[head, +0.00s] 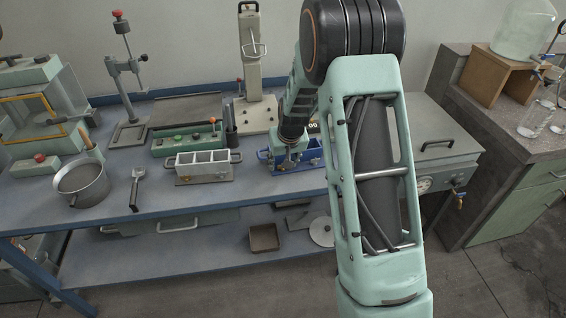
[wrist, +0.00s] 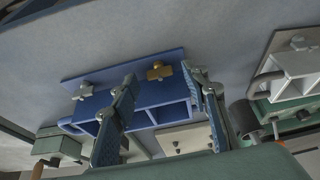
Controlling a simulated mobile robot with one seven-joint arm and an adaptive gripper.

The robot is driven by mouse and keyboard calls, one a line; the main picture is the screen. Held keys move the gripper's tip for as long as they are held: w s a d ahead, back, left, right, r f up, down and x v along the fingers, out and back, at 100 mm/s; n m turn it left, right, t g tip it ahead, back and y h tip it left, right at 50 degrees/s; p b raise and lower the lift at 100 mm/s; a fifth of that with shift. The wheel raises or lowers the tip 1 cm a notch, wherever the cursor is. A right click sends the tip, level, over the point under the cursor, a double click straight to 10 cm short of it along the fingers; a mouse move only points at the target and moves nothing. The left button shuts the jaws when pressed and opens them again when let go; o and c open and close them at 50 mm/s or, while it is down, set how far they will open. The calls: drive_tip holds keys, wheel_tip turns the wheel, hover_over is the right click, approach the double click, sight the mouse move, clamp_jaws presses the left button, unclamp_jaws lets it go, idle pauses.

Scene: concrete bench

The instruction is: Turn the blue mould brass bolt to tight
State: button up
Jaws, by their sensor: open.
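The blue mould (head: 312,162) is an open-topped box with compartments on a blue base plate, at the middle of the bench, partly hidden behind my arm. It also shows in the wrist view (wrist: 165,92). There its brass bolt (wrist: 158,72), with a winged head, stands on the plate beside the compartments. A second, duller bolt (wrist: 83,91) stands further left on the same plate. My gripper (wrist: 159,78) is open, with the brass bolt seen between its fingertips. Contact cannot be told. In the head view my gripper (head: 290,158) is over the mould's left part and hides the bolts.
A grey mould (head: 203,170) stands just left of the blue one. Behind are a green device (head: 188,140) and a tall press (head: 252,60). The bench's front strip is clear.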

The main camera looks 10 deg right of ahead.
drive_tip(key=shift+w+f, duration=0.15)
drive_tip(key=shift+f, duration=0.15)
drive_tip(key=shift+c, duration=0.3)
clamp_jaws()
drive_tip(key=shift+a, duration=0.1)
drive_tip(key=shift+a+m+h, duration=0.1)
drive_tip(key=shift+m+h, duration=0.2)
drive_tip(key=shift+m, duration=0.4)
drive_tip(key=shift+m+h, duration=0.3)
drive_tip(key=shift+m, duration=0.5)
